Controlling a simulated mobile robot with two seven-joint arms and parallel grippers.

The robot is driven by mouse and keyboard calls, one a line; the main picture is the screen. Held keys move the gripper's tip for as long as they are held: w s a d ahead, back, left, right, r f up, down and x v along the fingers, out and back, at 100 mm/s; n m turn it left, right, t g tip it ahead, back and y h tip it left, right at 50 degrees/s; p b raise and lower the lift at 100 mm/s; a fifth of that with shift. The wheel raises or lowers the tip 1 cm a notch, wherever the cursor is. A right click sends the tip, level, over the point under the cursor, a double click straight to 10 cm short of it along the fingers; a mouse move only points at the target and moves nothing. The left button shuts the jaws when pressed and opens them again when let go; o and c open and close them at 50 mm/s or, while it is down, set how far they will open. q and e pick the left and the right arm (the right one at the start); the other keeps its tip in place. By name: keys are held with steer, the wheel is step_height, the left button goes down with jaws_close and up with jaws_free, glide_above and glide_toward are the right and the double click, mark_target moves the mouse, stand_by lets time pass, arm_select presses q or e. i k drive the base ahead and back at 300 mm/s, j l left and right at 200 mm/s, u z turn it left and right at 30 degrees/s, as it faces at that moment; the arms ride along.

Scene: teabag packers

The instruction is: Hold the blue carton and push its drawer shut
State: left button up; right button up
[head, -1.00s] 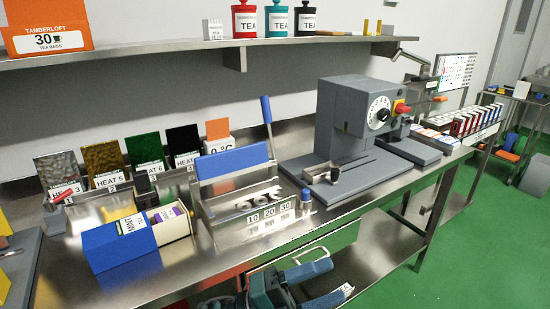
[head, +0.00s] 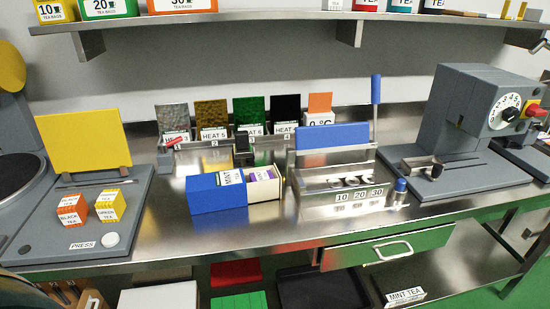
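The blue carton (head: 215,196) lies on the steel bench, left of centre, with its long side toward me. Its cream drawer (head: 265,190) sticks out to the right of the blue sleeve. A purple, labelled item (head: 260,174) shows inside the drawer. A MINT label (head: 232,177) stands at the sleeve's open end. No gripper is visible around the carton, and neither of my grippers is recognisable in the head view.
A steel rack with a blue panel (head: 332,136) stands just right of the drawer. Labelled HEAT blocks (head: 214,134) stand behind. A grey PRESS station (head: 75,215) with small tea boxes lies left. A grey dial machine (head: 485,105) stands right. Bare bench (head: 250,235) lies in front.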

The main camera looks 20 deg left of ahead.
mark_target(259, 191)
steer(key=i+l, duration=0.15)
steer(key=l, duration=0.25)
steer(key=i+l, duration=0.1)
steer(key=l, duration=0.3)
steer(key=i+l, duration=0.15)
steer(key=l, duration=0.3)
steer(key=l+u, duration=0.1)
steer(key=u, duration=0.3)
steer(key=l+u, duration=0.1)
steer(key=u, duration=0.25)
steer(key=l+u, duration=0.15)
steer(key=u, duration=0.25)
steer(key=l+u, duration=0.1)
steer(key=u, duration=0.3)
steer(key=i+j+z, duration=0.1)
steer(key=i+j, duration=0.2)
steer(key=i+j+z, duration=0.15)
steer(key=j, duration=0.3)
steer(key=i+j+z, duration=0.1)
steer(key=i+j, duration=0.25)
steer(key=i+j+z, duration=0.15)
steer(key=j, duration=0.35)
steer(key=k, duration=0.3)
